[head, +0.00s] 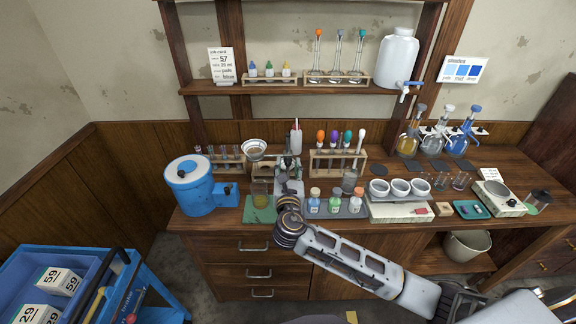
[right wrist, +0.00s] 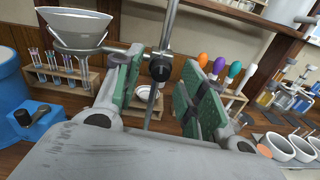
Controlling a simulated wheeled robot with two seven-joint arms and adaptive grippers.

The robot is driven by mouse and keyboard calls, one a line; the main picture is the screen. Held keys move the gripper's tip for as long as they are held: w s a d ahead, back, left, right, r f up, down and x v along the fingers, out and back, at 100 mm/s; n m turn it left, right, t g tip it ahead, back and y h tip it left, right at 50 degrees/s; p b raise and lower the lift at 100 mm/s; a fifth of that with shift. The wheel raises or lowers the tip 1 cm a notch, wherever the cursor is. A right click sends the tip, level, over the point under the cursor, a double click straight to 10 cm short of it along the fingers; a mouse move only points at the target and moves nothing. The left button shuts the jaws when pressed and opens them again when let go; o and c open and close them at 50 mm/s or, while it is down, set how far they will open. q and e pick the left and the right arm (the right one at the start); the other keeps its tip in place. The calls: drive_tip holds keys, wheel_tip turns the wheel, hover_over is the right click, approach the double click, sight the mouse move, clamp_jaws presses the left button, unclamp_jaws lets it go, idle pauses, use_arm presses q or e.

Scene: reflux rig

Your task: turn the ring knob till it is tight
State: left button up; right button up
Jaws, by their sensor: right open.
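The ring knob (right wrist: 160,68) is a dark round knob on the upright metal rod (right wrist: 168,25) in the right wrist view. The metal ring (right wrist: 85,48) reaches left from there and holds a pale funnel (right wrist: 72,22); the funnel also shows in the head view (head: 254,149). My right gripper (right wrist: 162,80) is open, its green-padded fingers on either side of the knob, which appears between them. I cannot tell whether either pad touches it. In the head view the right gripper (head: 289,172) hides the knob. My left gripper is not in view.
A blue pot (head: 189,187) stands at the left, and a test-tube rack (head: 228,162) is behind the funnel. A rack with colored-top droppers (head: 338,160) is close on the right. Small bottles (head: 335,203) stand in front, and white bowls (head: 400,188) are further right.

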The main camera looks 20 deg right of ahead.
drive_tip(key=shift+w+d, duration=0.1)
drive_tip(key=shift+w, duration=0.3)
drive_tip(key=shift+c, duration=0.5)
clamp_jaws()
drive_tip(key=shift+m, duration=0.4)
drive_tip(key=shift+m+p, duration=0.35)
drive_tip(key=shift+m, duration=0.15)
